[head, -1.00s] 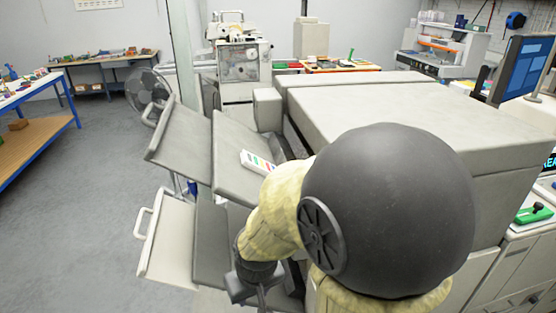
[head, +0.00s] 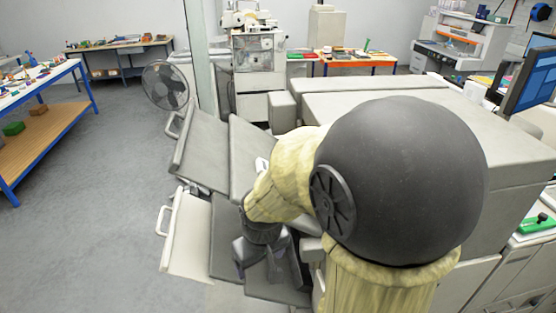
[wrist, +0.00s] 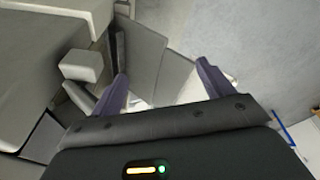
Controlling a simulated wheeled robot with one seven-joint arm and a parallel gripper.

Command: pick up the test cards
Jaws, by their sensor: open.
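The test cards (head: 262,164) lie on the upper grey sloping tray (head: 246,142) of the large machine. Only a small white piece of them shows in the head view; my arm hides the rest. My gripper (head: 258,268) points down over the lower trays, nearer to me than the cards. In the wrist view my gripper (wrist: 163,82) is open, its two dark fingers wide apart with nothing held between them. I cannot make out the cards clearly in the wrist view.
The large grey machine (head: 390,112) fills the right side. Its trays with a handle (head: 163,220) stick out to the left. A fan (head: 165,86) stands behind them. A blue-framed workbench (head: 42,85) is at far left. The floor between is clear.

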